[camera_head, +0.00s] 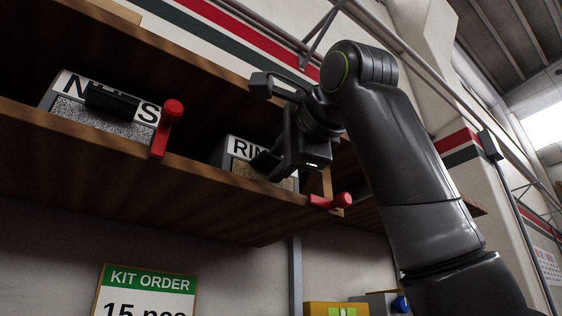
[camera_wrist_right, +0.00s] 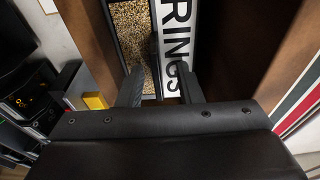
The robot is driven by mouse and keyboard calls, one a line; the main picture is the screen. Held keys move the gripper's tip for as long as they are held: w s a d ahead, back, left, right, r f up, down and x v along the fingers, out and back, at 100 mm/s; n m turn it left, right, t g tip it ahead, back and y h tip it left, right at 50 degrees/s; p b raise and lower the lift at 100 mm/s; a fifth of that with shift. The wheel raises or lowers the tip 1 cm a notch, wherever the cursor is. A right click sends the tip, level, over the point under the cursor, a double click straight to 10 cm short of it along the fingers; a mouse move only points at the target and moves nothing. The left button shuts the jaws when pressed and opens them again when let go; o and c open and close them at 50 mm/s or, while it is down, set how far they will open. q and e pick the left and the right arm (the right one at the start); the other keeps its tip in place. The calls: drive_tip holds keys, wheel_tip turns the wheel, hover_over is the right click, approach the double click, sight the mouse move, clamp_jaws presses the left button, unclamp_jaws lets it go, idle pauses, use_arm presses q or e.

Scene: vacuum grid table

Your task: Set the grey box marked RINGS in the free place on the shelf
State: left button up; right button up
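The grey box marked RINGS (camera_head: 240,148) sits on the wooden shelf (camera_head: 150,195), towards its right end, with its front partly hidden by my right gripper (camera_head: 264,162). In the right wrist view the RINGS label (camera_wrist_right: 177,25) and the speckled window of the box are close ahead. The two fingers of my right gripper (camera_wrist_right: 158,88) are apart there, one on either side of a dark handle on the box front. Gaps show between the fingers and the handle. My left gripper is not in view.
A box marked NUTS (camera_head: 75,112) with a black handle stands further left on the shelf. Red pegs (camera_head: 168,127) and (camera_head: 330,201) stick out at the shelf's front edge. A KIT ORDER sign (camera_head: 146,290) and a yellow box (camera_head: 335,309) are below.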

drive_tip(key=b+v, duration=0.6)
drive_tip(key=v, duration=1.1)
drive_tip(key=shift+d, duration=0.2)
drive_tip(key=shift+s, duration=0.1)
